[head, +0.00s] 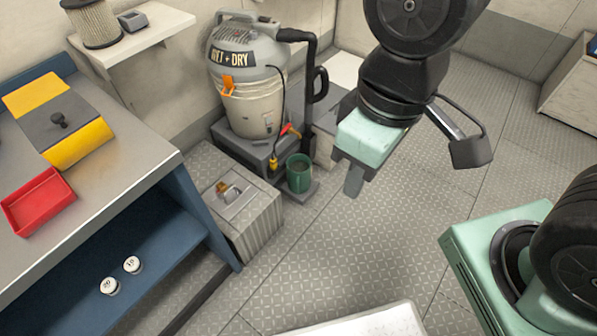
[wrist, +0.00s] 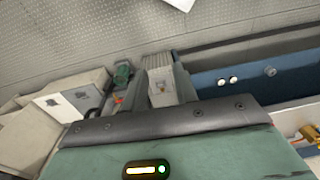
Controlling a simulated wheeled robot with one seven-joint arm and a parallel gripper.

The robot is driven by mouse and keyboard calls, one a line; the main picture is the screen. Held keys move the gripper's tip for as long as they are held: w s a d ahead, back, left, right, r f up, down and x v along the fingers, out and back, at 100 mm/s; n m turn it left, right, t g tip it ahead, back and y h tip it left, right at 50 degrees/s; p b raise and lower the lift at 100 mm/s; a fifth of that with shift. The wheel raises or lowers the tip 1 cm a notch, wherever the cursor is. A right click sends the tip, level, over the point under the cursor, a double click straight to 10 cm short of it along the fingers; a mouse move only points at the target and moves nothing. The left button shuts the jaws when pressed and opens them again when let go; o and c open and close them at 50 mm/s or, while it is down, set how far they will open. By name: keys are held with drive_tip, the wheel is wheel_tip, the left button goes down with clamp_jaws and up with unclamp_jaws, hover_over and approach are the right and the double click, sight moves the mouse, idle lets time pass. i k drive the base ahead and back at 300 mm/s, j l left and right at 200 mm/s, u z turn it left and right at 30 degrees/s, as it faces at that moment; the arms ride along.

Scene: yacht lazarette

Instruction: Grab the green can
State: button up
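The green can (head: 300,172) stands upright and open-topped on a low grey ledge in front of the wet/dry vacuum in the head view. In the wrist view it is a small green shape (wrist: 122,75), left of the ribbed box. My gripper (head: 354,182) hangs to the right of the can in the head view, apart from it. Only one grey finger shows clearly below its mint body, so its opening is hidden.
The vacuum (head: 246,85) stands behind the can, with its hose and cord close by. A grey ribbed box (head: 245,222) is at the can's left front. A blue workbench (head: 160,245) with a red tray (head: 38,202) stands left. The tread-plate floor (head: 345,250) is clear to the can's right.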

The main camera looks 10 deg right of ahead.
sight(298, 165)
drive_tip(key=i+l+u, duration=0.2)
drive_tip(key=i+l, duration=0.2)
drive_tip(key=l, duration=0.25)
drive_tip(key=i+l+u, duration=0.1)
drive_tip(key=l, duration=0.25)
drive_tip(key=i+l+u, duration=0.25)
drive_tip(key=i+l, duration=0.15)
drive_tip(key=l, duration=0.35)
drive_tip(key=i+l+u, duration=0.1)
drive_tip(key=l, duration=0.3)
drive_tip(key=i+l+u, duration=0.1)
drive_tip(key=l, duration=0.3)
